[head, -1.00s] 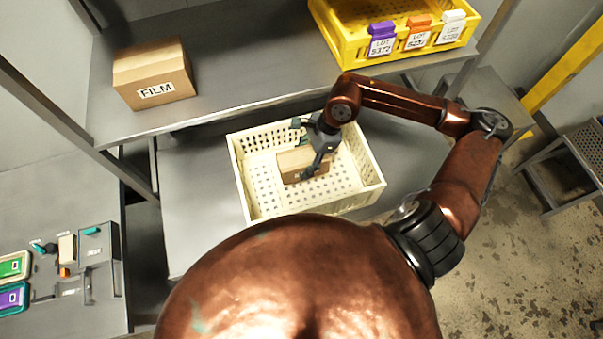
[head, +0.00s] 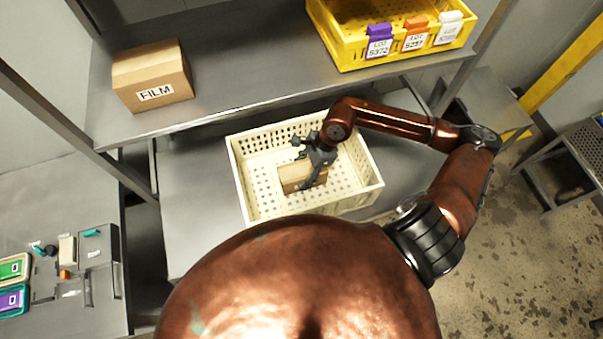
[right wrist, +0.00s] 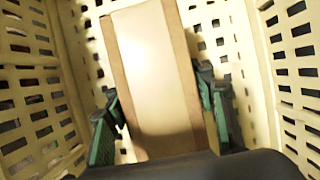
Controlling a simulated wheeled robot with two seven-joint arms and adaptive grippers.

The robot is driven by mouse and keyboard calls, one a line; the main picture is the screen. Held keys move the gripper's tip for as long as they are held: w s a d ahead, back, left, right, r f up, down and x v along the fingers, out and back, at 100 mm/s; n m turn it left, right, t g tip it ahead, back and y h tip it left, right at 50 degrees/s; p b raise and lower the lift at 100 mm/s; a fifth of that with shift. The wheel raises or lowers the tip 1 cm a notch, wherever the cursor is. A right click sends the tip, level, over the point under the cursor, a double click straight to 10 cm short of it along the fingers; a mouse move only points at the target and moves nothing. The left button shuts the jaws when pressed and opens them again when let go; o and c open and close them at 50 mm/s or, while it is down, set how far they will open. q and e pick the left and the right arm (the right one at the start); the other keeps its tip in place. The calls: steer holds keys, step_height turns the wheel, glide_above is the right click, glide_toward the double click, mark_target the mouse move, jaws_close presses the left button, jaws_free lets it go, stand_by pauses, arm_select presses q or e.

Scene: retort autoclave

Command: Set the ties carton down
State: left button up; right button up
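The ties carton (head: 300,178), a small brown box, is inside the cream crate (head: 376,190) in the head view, with its label mostly hidden. My right gripper (head: 309,166) reaches down into the crate over it. In the right wrist view the carton (right wrist: 155,75) lies between the two green-padded fingers (right wrist: 160,110), one against each long side, with no clear gap. The carton is low in the crate; whether its underside touches the crate floor cannot be told. My left gripper is not in view.
The crate's perforated walls stand close around my right gripper. Behind it, a shelf (head: 240,85) holds a FILM carton (head: 152,78) and a yellow crate (head: 345,52) with lot tags. A side table (head: 60,215) at left carries small items.

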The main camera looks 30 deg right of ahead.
steer(key=o, duration=0.5)
steer(key=shift+r, duration=0.2)
steer(key=v, duration=1.2)
steer(key=shift+f, duration=0.1)
